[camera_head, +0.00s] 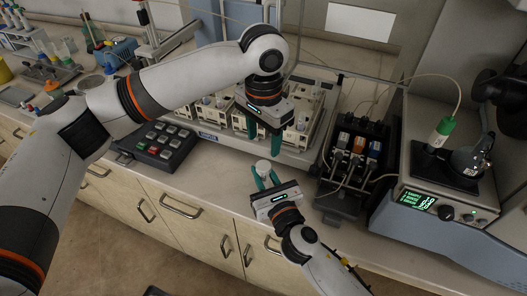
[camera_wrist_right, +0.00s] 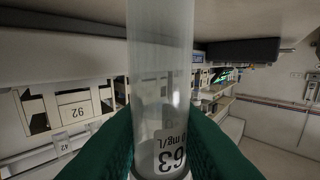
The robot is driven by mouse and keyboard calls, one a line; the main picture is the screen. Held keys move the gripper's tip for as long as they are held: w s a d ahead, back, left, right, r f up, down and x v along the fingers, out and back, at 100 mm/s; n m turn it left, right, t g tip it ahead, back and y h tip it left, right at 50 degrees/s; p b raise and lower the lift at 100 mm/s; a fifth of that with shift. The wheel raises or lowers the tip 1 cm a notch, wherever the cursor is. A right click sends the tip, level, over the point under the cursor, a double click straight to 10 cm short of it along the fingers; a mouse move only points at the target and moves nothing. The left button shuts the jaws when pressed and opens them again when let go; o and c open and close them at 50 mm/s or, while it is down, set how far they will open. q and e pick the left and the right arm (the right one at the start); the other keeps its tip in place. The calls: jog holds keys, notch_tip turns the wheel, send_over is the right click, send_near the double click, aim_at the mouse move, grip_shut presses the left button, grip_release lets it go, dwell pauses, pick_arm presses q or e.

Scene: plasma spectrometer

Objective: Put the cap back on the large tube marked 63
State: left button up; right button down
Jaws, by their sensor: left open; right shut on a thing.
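The large clear tube marked 63 (camera_wrist_right: 160,90) stands between the green fingers of my right gripper (camera_wrist_right: 163,150), which is shut on it. Its label appears upside down in the right wrist view, and its upper end runs out of that picture. In the head view, the tube's pale top (camera_head: 263,167) sticks up above my right gripper (camera_head: 266,182) in front of the bench. I cannot tell a cap on it for sure. My left gripper (camera_head: 264,143) is open, fingers pointing down, just above the tube top; I see nothing between them.
A rack of tubes in labelled holders (camera_head: 222,120) stands behind my left gripper. A dark keypad box (camera_head: 160,143) lies to the left. A pump with coloured blocks (camera_head: 352,150) and a spectrometer with a green display (camera_head: 417,199) stand to the right.

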pick_arm(q)
notch_tip(320, 180, up, 4)
dwell(0.4)
pick_arm(e)
jog(key=c, duration=1.1)
grip_release()
jog(key=shift+s, duration=0.1)
jog(key=shift+s+d+f, duration=0.1)
jog(key=shift+s+d, duration=0.1)
jog(key=shift+s, duration=0.1)
jog(key=b+v, duration=0.2)
jog(key=v, duration=0.8)
jog(key=shift+s+d, duration=0.1)
jog(key=shift+s, duration=0.1)
pick_arm(q)
notch_tip(320, 180, down, 2)
jog(key=shift+f, duration=0.2)
pick_arm(e)
jog(key=shift+s+d, duration=0.1)
jog(key=shift+s, duration=0.2)
